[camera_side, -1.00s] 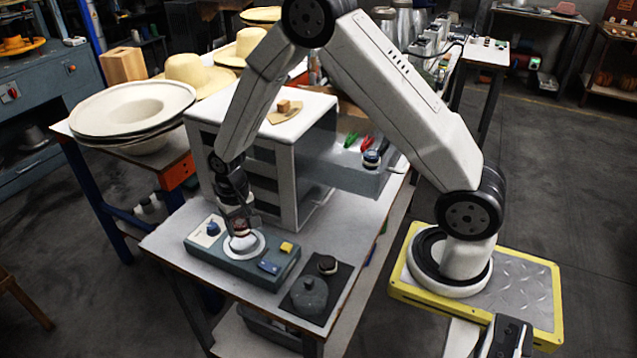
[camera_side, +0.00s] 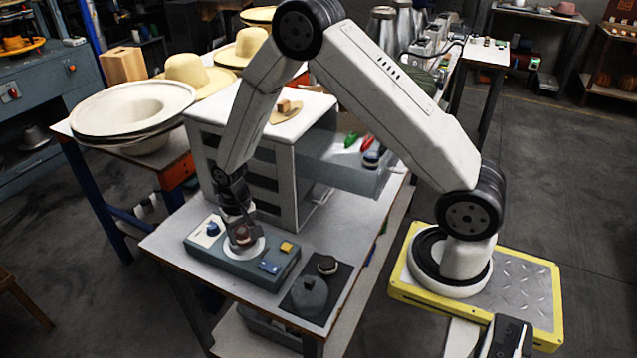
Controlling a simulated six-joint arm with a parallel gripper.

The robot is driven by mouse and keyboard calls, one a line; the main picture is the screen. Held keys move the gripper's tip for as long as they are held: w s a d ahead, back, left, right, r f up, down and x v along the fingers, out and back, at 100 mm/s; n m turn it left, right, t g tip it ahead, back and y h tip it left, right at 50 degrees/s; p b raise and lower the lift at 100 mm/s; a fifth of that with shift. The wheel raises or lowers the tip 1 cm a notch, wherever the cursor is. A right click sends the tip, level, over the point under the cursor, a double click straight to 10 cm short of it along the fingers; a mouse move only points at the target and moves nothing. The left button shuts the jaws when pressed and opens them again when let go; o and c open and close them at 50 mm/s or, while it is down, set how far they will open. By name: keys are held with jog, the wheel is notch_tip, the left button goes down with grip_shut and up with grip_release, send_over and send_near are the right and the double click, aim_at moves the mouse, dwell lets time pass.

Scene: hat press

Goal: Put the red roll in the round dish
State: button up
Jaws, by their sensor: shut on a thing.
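My gripper (camera_side: 242,240) points down at the teal box on the bench. It is shut on a small dark reddish roll (camera_side: 242,233), which the fingers largely hide. The round dish (camera_side: 259,250) is a pale ring on top of the box. The roll is over the dish's middle, low down. I cannot tell whether it touches the dish.
The teal box (camera_side: 223,258) also bears a blue knob (camera_side: 213,229), a yellow button (camera_side: 287,247) and a blue switch (camera_side: 270,267). A dark mat (camera_side: 335,290) with a grey lidded pot (camera_side: 309,294) lies to the right. An open drawer (camera_side: 345,178) juts out behind.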

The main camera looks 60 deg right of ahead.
aim_at(242, 231)
jog(key=shift+f, duration=0.1)
jog(key=o, duration=1.3)
jog(key=shift+c, duration=0.2)
notch_tip(242, 231, up, 13)
jog(key=shift+s+r, duration=0.1)
jog(key=shift+r, duration=0.1)
jog(key=s+r+n+t, duration=0.1)
jog(key=s+n, duration=0.3)
jog(key=s, duration=1.1)
jog(key=shift+a+n+t, duration=0.25)
jog(key=shift+n+t, duration=0.05)
jog(key=shift+t, duration=0.5)
